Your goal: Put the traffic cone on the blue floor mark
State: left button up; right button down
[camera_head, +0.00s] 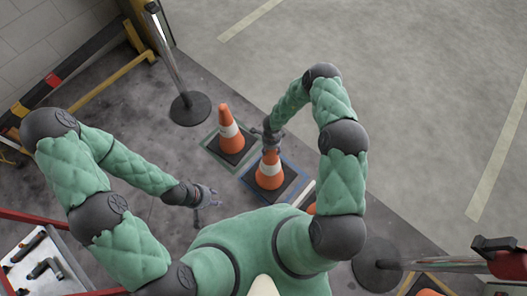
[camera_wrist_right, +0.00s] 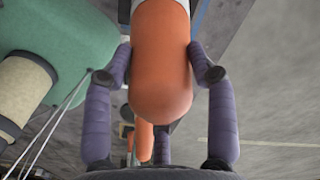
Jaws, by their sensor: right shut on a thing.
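An orange and white traffic cone (camera_head: 269,172) stands upright on its dark base over the blue floor mark (camera_head: 246,186), whose blue outline shows around the base. My right gripper (camera_head: 270,148) is at the top of this cone. A second cone (camera_head: 229,130) stands inside a green floor mark (camera_head: 207,150) to the left. My left gripper (camera_head: 210,195) hangs over the floor at left, apart from both cones; its fingers look spread and empty.
A silver post on a round black base (camera_head: 190,107) stands behind the cones, with another base (camera_head: 377,265) at right. A red-framed tool cart (camera_head: 45,250) is at lower left. Part of another orange cone (camera_head: 311,208) shows beside my right arm. Open floor lies at upper right.

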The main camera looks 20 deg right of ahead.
aim_at(270, 164)
jog(key=shift+w+d+f+b, duration=0.2)
jog(key=shift+d+f+b, duration=0.2)
jog(key=shift+d+f, duration=0.5)
jog(key=shift+w+d+f+b, duration=0.2)
jog(key=shift+d+f+b, duration=0.2)
jog(key=shift+d+f, duration=0.45)
notch_tip(270, 164, down, 3)
jog(key=shift+f+b, duration=0.15)
jog(key=shift+b, duration=0.8)
jog(key=shift+c, duration=1.9)
grip_release()
jog(key=shift+s+a+f, duration=0.1)
jog(key=shift+a, duration=0.05)
